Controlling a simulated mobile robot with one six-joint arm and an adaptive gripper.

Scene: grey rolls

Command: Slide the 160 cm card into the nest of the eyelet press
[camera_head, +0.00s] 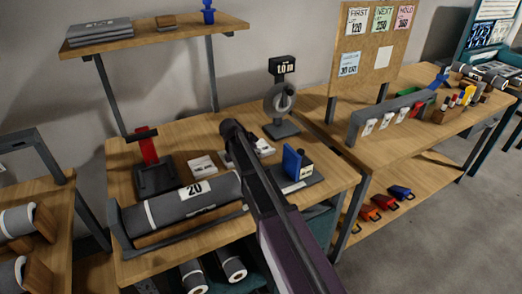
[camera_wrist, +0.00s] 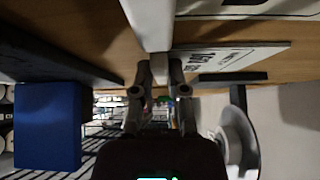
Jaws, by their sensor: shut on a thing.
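My gripper (camera_wrist: 160,72) is shut on a narrow white piece (camera_wrist: 152,25) that runs between its fingers in the wrist view. It appears to be the card; no print on it is readable. In the head view my arm crosses the bench and hides the fingers and the held piece. A red-levered press with a dark base (camera_head: 150,165) stands at the bench's left. A blue block on a dark base (camera_head: 296,166) stands right of my arm and shows at the left in the wrist view (camera_wrist: 48,125). I cannot tell which is the eyelet press, nor see its nest.
A grey roll marked 20 (camera_head: 190,200) lies in a cradle at the bench front. White cards (camera_head: 203,166) lie behind it. A wheel counter reading 1.0 m (camera_head: 280,100) stands at the back. A printed white plate (camera_wrist: 235,58) lies close by the fingers. A shelf (camera_head: 160,35) hangs above.

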